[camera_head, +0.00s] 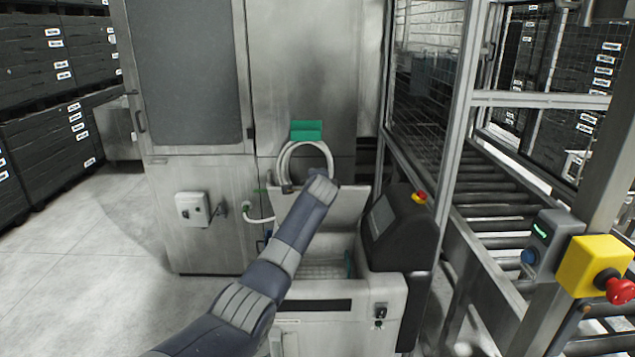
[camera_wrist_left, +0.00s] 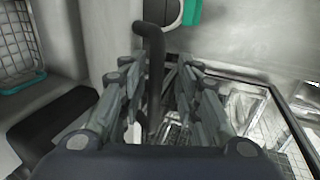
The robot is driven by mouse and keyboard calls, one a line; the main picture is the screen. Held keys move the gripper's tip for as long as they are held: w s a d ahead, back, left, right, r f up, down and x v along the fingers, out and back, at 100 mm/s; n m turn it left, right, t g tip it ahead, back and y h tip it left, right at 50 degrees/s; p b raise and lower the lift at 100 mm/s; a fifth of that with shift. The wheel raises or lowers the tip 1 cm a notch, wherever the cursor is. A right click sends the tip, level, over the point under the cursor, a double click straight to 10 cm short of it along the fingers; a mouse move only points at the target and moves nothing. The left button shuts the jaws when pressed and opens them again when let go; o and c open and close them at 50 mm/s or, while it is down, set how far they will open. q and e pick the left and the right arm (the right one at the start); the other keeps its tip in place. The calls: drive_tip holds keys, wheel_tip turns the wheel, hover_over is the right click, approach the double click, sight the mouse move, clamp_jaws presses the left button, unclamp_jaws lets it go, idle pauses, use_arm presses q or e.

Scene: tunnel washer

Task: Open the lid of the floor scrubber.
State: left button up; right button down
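The floor scrubber (camera_head: 330,325) is a light grey box in the head view, with a dark console at its right. Its pale lid panel (camera_head: 345,208) stands raised and tilted at the back, uncovering an open compartment with a basket. In the head view my left arm reaches across to the lid's upper area, and its wrist hides the fingers. In the left wrist view, my left gripper (camera_wrist_left: 176,85) has its fingers apart. A bent black bar (camera_wrist_left: 150,60) runs between or just beside them; contact is unclear. My right gripper is not in view.
A steel washer cabinet (camera_head: 200,215) with a looped pale hose (camera_head: 290,150) stands behind the scrubber. A metal fence and roller conveyor (camera_head: 495,205) lie right, with a yellow emergency-stop box (camera_head: 592,265). Dark stacked crates (camera_head: 45,145) stand left. The left floor is clear.

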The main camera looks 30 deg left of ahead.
use_arm(q)
drive_tip(key=shift+s+d+f, duration=0.1)
drive_tip(key=shift+s, duration=0.1)
drive_tip(key=v, duration=1.1)
drive_tip(key=shift+s+r, duration=0.2)
drive_tip(key=shift+r, duration=0.15)
drive_tip(key=shift+d, duration=0.15)
